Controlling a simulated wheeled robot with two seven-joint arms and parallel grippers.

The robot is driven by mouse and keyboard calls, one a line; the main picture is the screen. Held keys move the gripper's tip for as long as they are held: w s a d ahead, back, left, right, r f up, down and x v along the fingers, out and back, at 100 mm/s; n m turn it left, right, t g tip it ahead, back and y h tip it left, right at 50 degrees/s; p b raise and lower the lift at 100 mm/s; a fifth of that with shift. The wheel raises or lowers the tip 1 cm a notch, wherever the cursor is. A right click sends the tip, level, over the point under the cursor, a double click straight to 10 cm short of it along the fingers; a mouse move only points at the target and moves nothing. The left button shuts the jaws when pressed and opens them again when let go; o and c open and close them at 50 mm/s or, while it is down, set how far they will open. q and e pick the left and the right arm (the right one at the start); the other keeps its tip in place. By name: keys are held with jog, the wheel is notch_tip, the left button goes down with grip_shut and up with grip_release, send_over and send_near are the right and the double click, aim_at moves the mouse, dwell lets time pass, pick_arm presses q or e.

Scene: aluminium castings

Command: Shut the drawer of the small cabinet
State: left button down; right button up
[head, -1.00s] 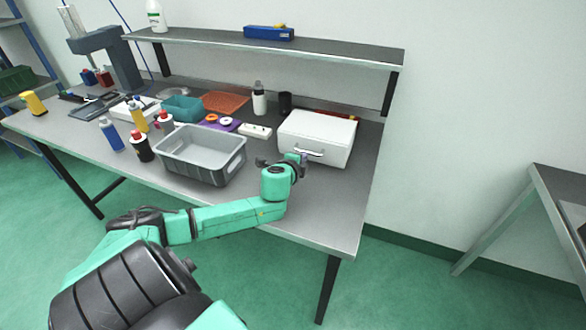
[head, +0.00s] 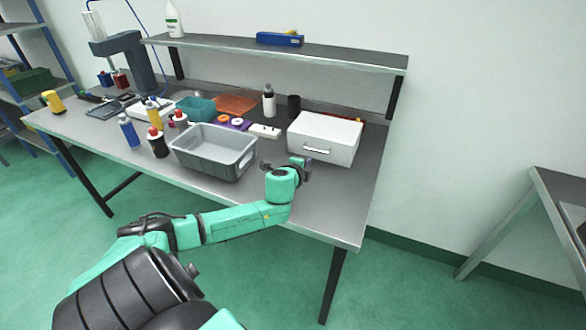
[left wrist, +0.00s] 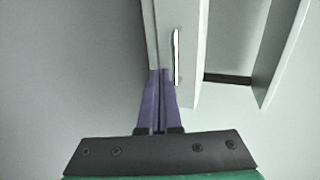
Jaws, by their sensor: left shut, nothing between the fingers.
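The small white cabinet (head: 325,128) stands at the right end of the workbench. Its drawer front (head: 335,157) with a silver handle (head: 317,150) faces my side; I cannot tell from the head view how far the drawer is out. My left gripper (head: 304,163) is low in front of the drawer's left part, its fingers shut and empty. In the left wrist view, the purple fingers (left wrist: 161,74) point at the pale drawer front, beside the handle (left wrist: 177,57). I cannot tell whether they touch it. My right gripper is out of view.
A grey bin (head: 213,154) stands left of my left gripper. A white power strip (head: 265,131), a white bottle (head: 269,102) and a black cup (head: 293,106) are left of the cabinet. A shelf (head: 280,52) runs above. The bench's front right corner is bare.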

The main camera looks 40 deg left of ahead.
pick_arm(q)
jog(key=v, duration=0.2)
jog(key=shift+s+d+r, duration=0.15)
jog(key=shift+s, duration=0.15)
jog(key=shift+s+d, duration=0.1)
jog(key=shift+s, duration=0.55)
jog(key=v, duration=0.5)
jog(key=shift+s+d+r+p, duration=0.1)
jog(key=shift+s+r+p, duration=0.1)
jog(key=shift+r+p, duration=0.1)
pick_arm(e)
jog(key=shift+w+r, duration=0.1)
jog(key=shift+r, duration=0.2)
